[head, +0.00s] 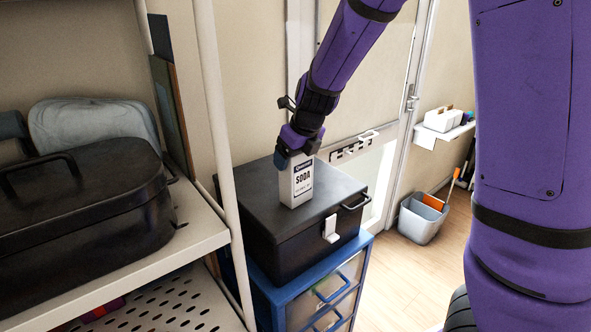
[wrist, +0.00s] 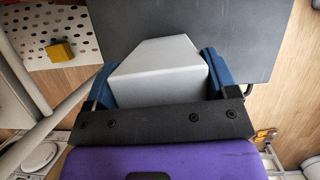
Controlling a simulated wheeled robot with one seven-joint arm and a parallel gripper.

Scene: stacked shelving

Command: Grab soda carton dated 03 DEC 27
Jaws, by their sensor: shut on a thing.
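The soda carton (head: 302,184) is white with a dark band and the word SODA on its front. It stands upright on top of a black box, or just above it; I cannot tell which. Its date print is too small to read. My gripper (head: 296,156) comes down from above and is shut on the carton's upper part. In the wrist view the carton (wrist: 160,72) shows as a pale grey block between the two blue fingers of my gripper (wrist: 160,80).
The black box (head: 250,192) has a latch and handle and sits on a blue drawer unit (head: 268,290). A white shelf rack (head: 215,130) with a black roaster (head: 80,205) stands close on the left. A grey bucket (head: 420,222) is on the floor at right.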

